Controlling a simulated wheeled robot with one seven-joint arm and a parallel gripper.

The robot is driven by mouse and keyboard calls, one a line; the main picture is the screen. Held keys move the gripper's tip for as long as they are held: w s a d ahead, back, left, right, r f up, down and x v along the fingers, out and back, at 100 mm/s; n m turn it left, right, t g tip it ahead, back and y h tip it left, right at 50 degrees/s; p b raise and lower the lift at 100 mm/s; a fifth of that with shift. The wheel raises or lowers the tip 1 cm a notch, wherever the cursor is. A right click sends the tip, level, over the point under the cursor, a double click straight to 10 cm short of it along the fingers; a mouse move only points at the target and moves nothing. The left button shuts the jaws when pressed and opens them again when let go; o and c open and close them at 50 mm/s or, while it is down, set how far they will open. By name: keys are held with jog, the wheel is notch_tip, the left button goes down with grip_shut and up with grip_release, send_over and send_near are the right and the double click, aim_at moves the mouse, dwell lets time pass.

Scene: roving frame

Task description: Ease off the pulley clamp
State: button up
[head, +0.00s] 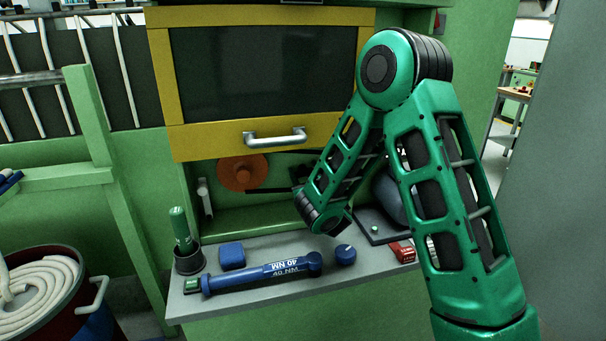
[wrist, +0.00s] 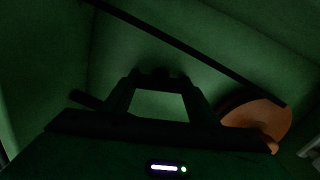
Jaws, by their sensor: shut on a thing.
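The guard's opening holds an orange pulley (head: 242,172); it also shows in the wrist view (wrist: 258,122), right of my gripper. A dark belt (wrist: 200,45) runs slantwise to the pulley. My arm reaches into the opening from the right. My gripper (wrist: 158,75) is a dark outline in the wrist view, its fingertips close together on something dark. Shadow hides what it grips, so I cannot tell whether that is the clamp. In the head view my own arm largely hides the gripper. A pale lever (head: 204,197) stands left of the pulley.
A yellow-framed guard (head: 270,141) with a handle hangs above the opening. The grey shelf (head: 300,287) below holds a blue torque wrench (head: 262,275), a blue block (head: 231,256), a cup (head: 188,262) with a green-handled tool, and a red box (head: 403,251). A rope bin (head: 75,318) stands left.

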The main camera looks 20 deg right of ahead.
jog(key=n, duration=0.4)
jog(key=shift+f+n, duration=0.1)
jog(key=shift+n, duration=0.2)
jog(key=n, duration=0.3)
jog(key=shift+n, duration=0.3)
jog(key=n, duration=0.4)
jog(key=shift+f, duration=0.2)
jog(key=shift+s+n, duration=0.1)
jog(key=shift+n, duration=1.5)
jog(key=shift+d, duration=0.1)
jog(key=o, duration=1)
jog(key=shift+o, duration=0.2)
